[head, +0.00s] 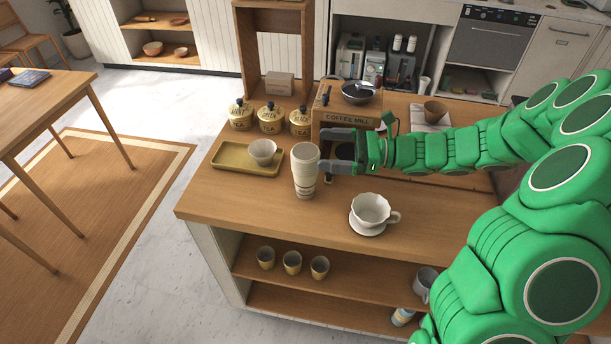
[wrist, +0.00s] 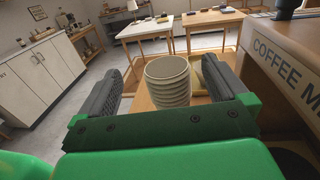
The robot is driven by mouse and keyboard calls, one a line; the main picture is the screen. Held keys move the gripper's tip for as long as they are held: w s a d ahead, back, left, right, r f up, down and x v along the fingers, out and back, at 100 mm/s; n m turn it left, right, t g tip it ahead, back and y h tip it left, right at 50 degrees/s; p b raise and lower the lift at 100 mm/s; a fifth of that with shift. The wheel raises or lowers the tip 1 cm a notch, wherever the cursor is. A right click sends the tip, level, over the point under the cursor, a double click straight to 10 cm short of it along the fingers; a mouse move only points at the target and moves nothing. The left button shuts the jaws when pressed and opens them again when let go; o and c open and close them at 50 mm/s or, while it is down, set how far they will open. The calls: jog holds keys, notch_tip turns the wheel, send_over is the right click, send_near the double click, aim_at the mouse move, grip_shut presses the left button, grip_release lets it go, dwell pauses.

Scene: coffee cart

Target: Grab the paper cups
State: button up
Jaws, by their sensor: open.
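A tall stack of nested, pale paper cups (head: 304,172) stands upright on the wooden cart top (head: 215,198), left of the coffee mill. In the wrist view the stack (wrist: 167,82) shows ahead, between the two dark fingers. My gripper (head: 322,154) is open, level with the upper part of the stack and at its right side. In the wrist view my gripper (wrist: 165,85) shows a gap between each finger and the cups. Whether the fingertips reach past the stack's near rim I cannot tell.
Several tea canisters (head: 270,120) stand behind. The coffee mill (head: 347,118) is close behind my gripper. A white dripper (head: 371,210) sits to the front right.

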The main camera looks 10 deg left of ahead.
aim_at(298, 156)
jog(key=a+f, duration=0.1)
jog(key=a, duration=0.1)
jog(key=a+f, duration=0.1)
jog(key=a, duration=0.1)
jog(key=a+f, duration=0.1)
jog(key=a, duration=0.1)
jog(key=shift+s+a+f, duration=0.15)
jog(key=shift+a+f, duration=0.05)
jog(key=shift+a, duration=0.75)
jog(key=c, duration=1.5)
jog(key=shift+o, duration=0.2)
jog(key=shift+r, duration=0.1)
